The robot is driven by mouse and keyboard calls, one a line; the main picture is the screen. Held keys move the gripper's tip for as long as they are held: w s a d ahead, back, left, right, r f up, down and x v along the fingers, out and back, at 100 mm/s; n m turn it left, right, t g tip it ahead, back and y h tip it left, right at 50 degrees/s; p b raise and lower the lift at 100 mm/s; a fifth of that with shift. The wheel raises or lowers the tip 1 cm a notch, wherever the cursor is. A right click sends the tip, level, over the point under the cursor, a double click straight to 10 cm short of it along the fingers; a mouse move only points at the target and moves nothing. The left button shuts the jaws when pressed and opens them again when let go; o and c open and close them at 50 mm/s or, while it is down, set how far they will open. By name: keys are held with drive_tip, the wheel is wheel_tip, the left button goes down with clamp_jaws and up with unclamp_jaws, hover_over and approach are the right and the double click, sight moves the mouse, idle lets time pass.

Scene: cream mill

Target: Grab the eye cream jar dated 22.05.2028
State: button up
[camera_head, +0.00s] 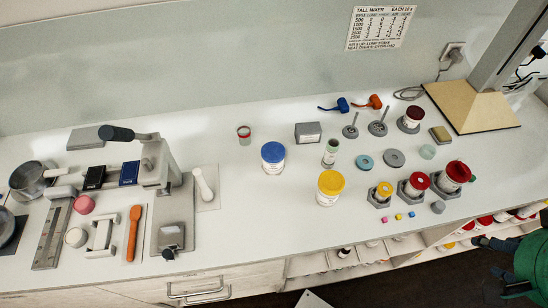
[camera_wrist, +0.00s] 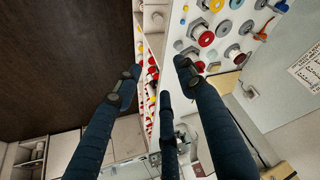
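No date can be read on any jar, so I cannot tell which is the eye cream dated 22.05.2028. On the counter in the head view stand a blue-lidded jar (camera_head: 273,157), a yellow-lidded jar (camera_head: 330,188), and a smaller yellow-topped jar (camera_head: 383,191) and red-topped jars (camera_head: 417,183) (camera_head: 455,175) in grey holders. More lidded jars (camera_head: 485,221) sit on the shelf below the counter's front edge, partly hidden.
A lever press (camera_head: 150,160), a pan (camera_head: 32,178) and an orange spatula (camera_head: 134,232) occupy the left counter. A tan-based stand (camera_head: 472,107) is at the back right. Small coloured cubes (camera_head: 398,216) lie near the front edge.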

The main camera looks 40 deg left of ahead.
drive_tip(key=o, duration=1)
drive_tip(key=shift+w+a+r, duration=0.1)
